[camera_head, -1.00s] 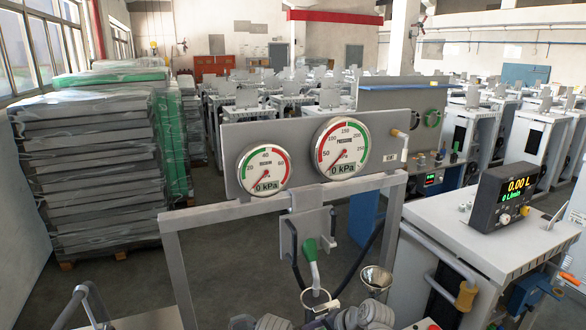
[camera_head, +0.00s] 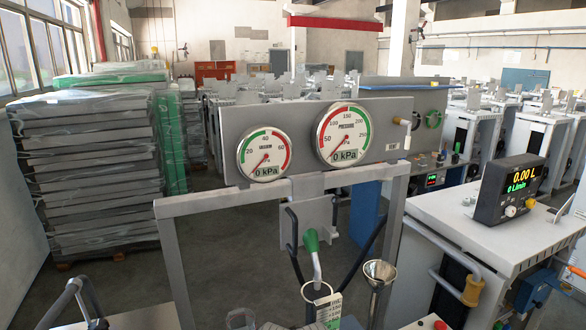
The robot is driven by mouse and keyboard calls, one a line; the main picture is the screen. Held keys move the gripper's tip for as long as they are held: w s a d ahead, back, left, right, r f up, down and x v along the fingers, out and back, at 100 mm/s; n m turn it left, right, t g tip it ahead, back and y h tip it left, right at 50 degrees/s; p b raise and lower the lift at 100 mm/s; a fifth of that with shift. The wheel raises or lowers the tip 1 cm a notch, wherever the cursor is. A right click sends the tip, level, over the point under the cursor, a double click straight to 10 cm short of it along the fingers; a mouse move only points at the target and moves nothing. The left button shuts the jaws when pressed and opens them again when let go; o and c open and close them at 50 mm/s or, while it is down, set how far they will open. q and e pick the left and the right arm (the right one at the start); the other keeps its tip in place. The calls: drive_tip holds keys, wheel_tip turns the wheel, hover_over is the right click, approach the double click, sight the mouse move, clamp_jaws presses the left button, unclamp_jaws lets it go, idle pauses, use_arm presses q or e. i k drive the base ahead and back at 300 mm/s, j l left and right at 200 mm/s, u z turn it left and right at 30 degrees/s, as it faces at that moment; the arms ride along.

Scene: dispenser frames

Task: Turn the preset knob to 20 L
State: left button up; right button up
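The black meter box (camera_head: 488,192) stands on the white cabinet top at the right. Its screen (camera_head: 522,181) shows 0.00 L in yellow and 0 L/min in green. Neither of my grippers is identifiable in the view, and nothing touches the meter box.
A grey frame (camera_head: 175,262) carries two round gauges (camera_head: 264,155) (camera_head: 346,134), both reading 0 kPa. The white cabinet top (camera_head: 455,214) has clear room left of the meter.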

sight(510, 211)
drive_tip(key=z, duration=1.35)
drive_tip(key=i+l, duration=0.15)
drive_tip(key=l, duration=0.2)
drive_tip(key=i+l+z, duration=0.1)
drive_tip(key=l, duration=0.3)
drive_tip(key=i+l, duration=0.25)
drive_tip(key=i+l+z, duration=0.15)
drive_tip(key=l, duration=0.3)
